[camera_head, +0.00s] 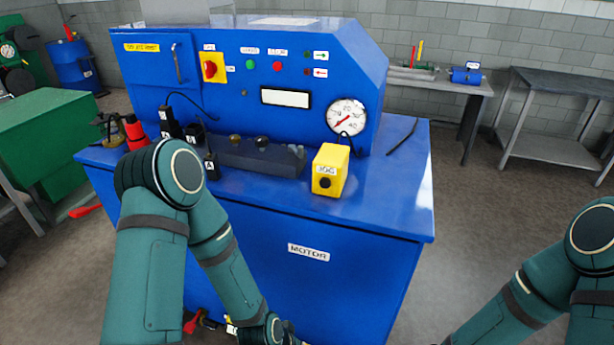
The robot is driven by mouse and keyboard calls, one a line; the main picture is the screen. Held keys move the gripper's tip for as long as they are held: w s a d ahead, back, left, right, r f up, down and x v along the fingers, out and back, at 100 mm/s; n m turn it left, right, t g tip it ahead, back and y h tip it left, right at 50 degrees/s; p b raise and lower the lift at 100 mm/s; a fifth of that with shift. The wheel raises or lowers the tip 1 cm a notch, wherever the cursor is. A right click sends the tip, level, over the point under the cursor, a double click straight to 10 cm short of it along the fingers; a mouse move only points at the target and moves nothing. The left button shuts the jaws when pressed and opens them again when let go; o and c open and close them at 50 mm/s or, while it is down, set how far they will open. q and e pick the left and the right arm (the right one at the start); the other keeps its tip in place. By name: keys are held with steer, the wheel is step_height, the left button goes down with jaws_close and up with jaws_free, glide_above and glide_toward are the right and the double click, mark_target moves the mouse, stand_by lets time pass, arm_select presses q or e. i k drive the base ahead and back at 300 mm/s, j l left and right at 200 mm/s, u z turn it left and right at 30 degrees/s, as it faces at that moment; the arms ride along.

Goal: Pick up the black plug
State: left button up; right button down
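Several small black plug-like pieces stand on the left part of the blue machine's top. One black piece (211,166) bears a white label with the letter A and stands at the left end of a dark grey block (255,156). Another black piece (195,133) and a taller one (169,124) stand further back and left, near a thin black cable. I cannot tell which of them is the black plug. My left arm passes in front of the machine and bends down to the bottom edge. My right arm is at the lower right. Neither gripper's fingers show.
The blue machine (330,255) carries a yellow JOG box (330,171), a gauge (346,116) and a red bottle-like object (135,130). A green bench (45,125) stands left, and grey tables (560,85) stand at the back right. The machine top's right end is mostly clear.

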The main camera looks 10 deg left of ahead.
mark_target(166, 114)
steer(key=u, duration=1.15)
